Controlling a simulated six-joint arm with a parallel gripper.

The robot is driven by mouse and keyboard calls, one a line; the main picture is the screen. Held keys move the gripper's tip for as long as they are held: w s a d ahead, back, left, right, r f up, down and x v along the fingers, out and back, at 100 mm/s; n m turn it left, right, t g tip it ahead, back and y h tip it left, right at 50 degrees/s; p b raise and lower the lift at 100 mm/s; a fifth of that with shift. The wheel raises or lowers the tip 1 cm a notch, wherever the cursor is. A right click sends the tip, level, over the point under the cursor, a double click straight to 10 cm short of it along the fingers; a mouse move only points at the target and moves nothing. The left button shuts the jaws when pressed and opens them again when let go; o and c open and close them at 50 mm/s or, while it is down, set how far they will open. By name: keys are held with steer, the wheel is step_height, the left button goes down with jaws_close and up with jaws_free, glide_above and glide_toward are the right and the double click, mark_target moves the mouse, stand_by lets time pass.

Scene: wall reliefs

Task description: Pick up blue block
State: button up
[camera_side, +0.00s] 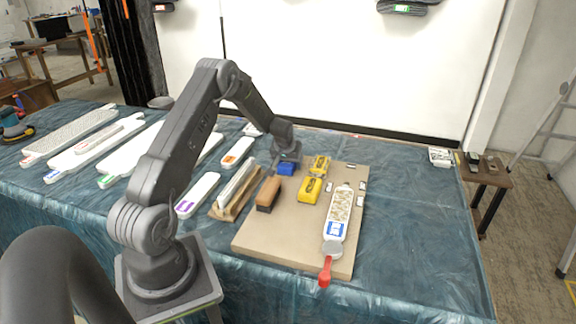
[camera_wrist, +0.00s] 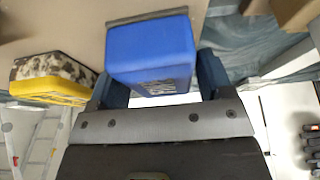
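The blue block (camera_side: 287,168) sits at the back left of the tan board, under my gripper in the side view. In the wrist view the blue block (camera_wrist: 150,55) fills the space between my two dark fingers, with one finger close along each side. My gripper (camera_side: 287,160) points down at it. In the wrist view my gripper (camera_wrist: 160,88) shows a grey palm just behind the block. Whether the fingers press on the block or leave a thin gap is not clear. Any gap under the block is hidden too.
Two yellow blocks (camera_side: 310,189) stand right of the blue block, and a brown block (camera_side: 268,194) stands in front of it. A long white float with a red handle (camera_side: 325,271) lies on the board's (camera_side: 285,240) right. White tools lie left on the blue sheet.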

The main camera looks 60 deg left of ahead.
steer(key=c, duration=0.7)
steer(key=shift+r, duration=0.3)
step_height(320, 180, up, 4)
steer(key=s+a+r, duration=0.4)
steer(key=s+r, duration=0.2)
steer(key=s, duration=0.5)
steer(key=shift+a+r, duration=0.15)
steer(key=shift+r, duration=0.15)
steer(key=shift+w, duration=0.1)
